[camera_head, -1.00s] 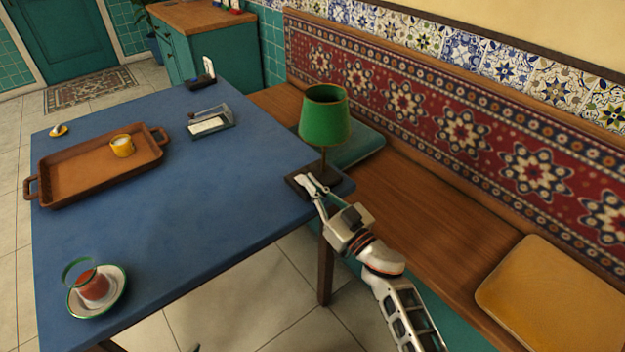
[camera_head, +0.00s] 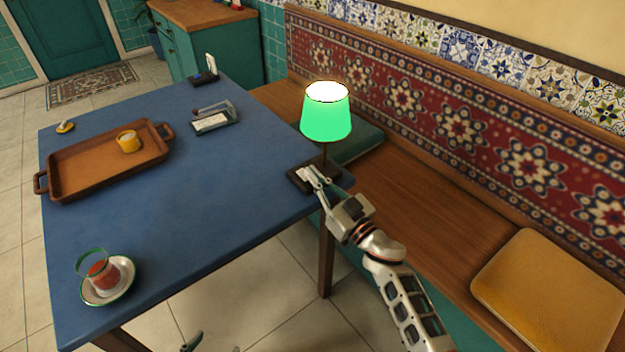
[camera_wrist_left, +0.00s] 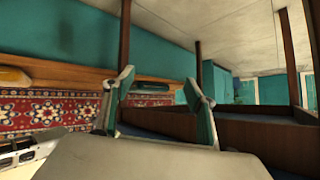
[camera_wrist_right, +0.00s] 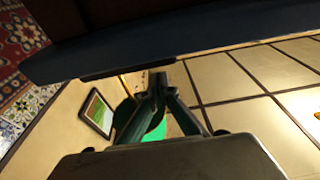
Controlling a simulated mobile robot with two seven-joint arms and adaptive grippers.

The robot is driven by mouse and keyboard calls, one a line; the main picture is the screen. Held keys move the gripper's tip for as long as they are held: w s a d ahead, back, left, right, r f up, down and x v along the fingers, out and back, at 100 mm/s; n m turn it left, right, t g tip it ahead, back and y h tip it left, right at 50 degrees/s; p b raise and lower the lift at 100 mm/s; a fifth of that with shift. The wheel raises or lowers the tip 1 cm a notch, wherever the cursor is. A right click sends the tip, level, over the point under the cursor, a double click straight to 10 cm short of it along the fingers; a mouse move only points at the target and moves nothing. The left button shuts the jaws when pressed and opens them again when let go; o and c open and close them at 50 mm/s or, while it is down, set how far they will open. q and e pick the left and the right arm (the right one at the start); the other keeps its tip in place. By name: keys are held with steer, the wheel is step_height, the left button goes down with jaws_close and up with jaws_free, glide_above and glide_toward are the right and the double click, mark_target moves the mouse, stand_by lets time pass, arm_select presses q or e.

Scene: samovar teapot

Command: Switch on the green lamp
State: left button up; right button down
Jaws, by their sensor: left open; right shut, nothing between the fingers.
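The green lamp (camera_head: 325,118) stands at the table's right corner and its shade glows bright green, with white light at the top. Its dark square base (camera_head: 294,179) sits on the tabletop. My right gripper (camera_head: 308,171) is shut and empty, its fingertips at the front of the base; I cannot tell whether they touch it. In the right wrist view the fingers (camera_wrist_right: 156,80) meet, with part of the lit green shade (camera_wrist_right: 156,131) behind them. My left gripper (camera_wrist_left: 160,85) is open and empty in the left wrist view; only small tips show low in the head view.
The blue table (camera_head: 200,210) holds a brown tray (camera_head: 75,180) with a yellow cup (camera_head: 128,141), a tea glass (camera_head: 103,274) on a saucer, and a napkin holder (camera_head: 215,120). A wooden bench (camera_head: 420,205) with cushions runs along the right. The table's middle is clear.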

steer(key=r, duration=0.1)
steer(key=p, duration=0.1)
steer(key=r, duration=0.1)
steer(key=shift+s+d+r, duration=0.25)
steer(key=shift+s+r, duration=0.1)
steer(key=s+d+f+m+h+p, duration=0.15)
steer(key=s+d+f+h, duration=0.25)
steer(key=s+d+f, duration=0.4)
steer(key=s+d+f+m+h+p, duration=0.1)
steer(key=s+d+f+m+h, duration=0.15)
steer(key=s+d+f, duration=0.55)
arm_select(q)
steer(key=shift+n, duration=0.3)
steer(key=r, duration=0.1)
steer(key=s+r+p, duration=0.1)
steer(key=r+p, duration=0.1)
steer(key=shift+s+d+r, duration=0.25)
steer(key=shift+d+r, duration=0.15)
arm_select(e)
steer(key=s+f+g+h, duration=0.1)
steer(key=s+f+g, duration=0.1)
steer(key=s, duration=0.7)
steer(key=s+f+n+g+h, duration=0.1)
steer(key=s+g, duration=0.3)
steer(key=s, duration=0.5)
steer(key=shift+s+d+f+h, duration=0.25)
steer(key=shift+d+f+h, duration=0.2)
